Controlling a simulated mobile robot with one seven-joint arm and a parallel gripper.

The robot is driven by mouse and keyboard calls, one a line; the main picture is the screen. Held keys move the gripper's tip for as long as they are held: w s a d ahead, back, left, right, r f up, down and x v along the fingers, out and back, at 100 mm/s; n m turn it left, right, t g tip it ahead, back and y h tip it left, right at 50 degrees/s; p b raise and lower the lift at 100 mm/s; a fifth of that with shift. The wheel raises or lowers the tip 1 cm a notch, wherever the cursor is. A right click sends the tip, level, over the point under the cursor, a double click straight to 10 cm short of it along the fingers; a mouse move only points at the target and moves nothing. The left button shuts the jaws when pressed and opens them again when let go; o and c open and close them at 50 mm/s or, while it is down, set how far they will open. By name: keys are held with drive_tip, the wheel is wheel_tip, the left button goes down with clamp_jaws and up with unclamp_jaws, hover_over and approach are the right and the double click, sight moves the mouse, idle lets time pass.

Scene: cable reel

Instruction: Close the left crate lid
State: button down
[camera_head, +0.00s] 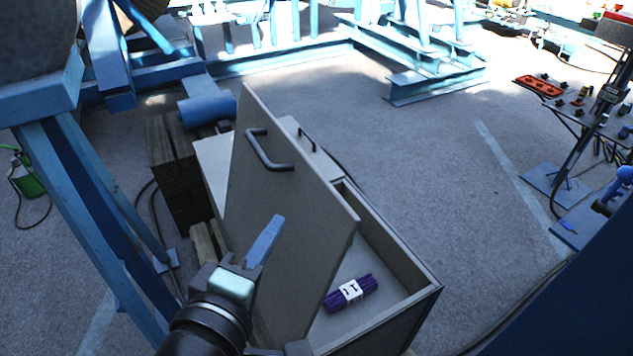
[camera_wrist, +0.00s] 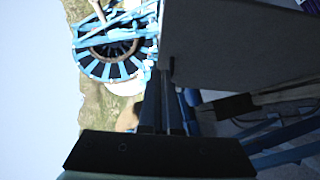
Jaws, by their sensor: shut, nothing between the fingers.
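The grey crate (camera_head: 412,270) stands on the floor in the head view. One lid, the raised grey lid (camera_head: 285,215), stands up steeply tilted, with a dark bar handle (camera_head: 268,150) near its top. In the wrist view a grey panel, seemingly this lid (camera_wrist: 240,45), fills the upper right. My gripper (camera_head: 276,222) is shut and empty on the left side of the raised lid, below and left of the handle. Whether it touches the lid is unclear. In the wrist view my gripper (camera_wrist: 163,80) lies below the panel's left corner.
A purple bundle with a white label (camera_head: 350,292) lies inside the crate. Another lid (camera_head: 212,165) lies flat behind, partly hidden. Blue steel legs (camera_head: 85,190) and dark wooden blocks (camera_head: 172,165) stand left. Floor right of the crate is clear.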

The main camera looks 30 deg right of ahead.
sight(324, 183)
drive_tip(key=shift+s+d+f+p+x, duration=0.1)
drive_tip(key=shift+s+d+p+x, duration=0.35)
drive_tip(key=shift+x, duration=1.5)
drive_tip(key=shift+s+d+f+p+x, duration=0.15)
drive_tip(key=shift+p+x, duration=0.5)
drive_tip(key=shift+x, duration=1.25)
drive_tip(key=shift+s+d+f+p+x, duration=0.1)
drive_tip(key=shift+s+d+p+x, duration=0.4)
drive_tip(key=shift+x, duration=1.45)
drive_tip(key=shift+w+a, duration=0.15)
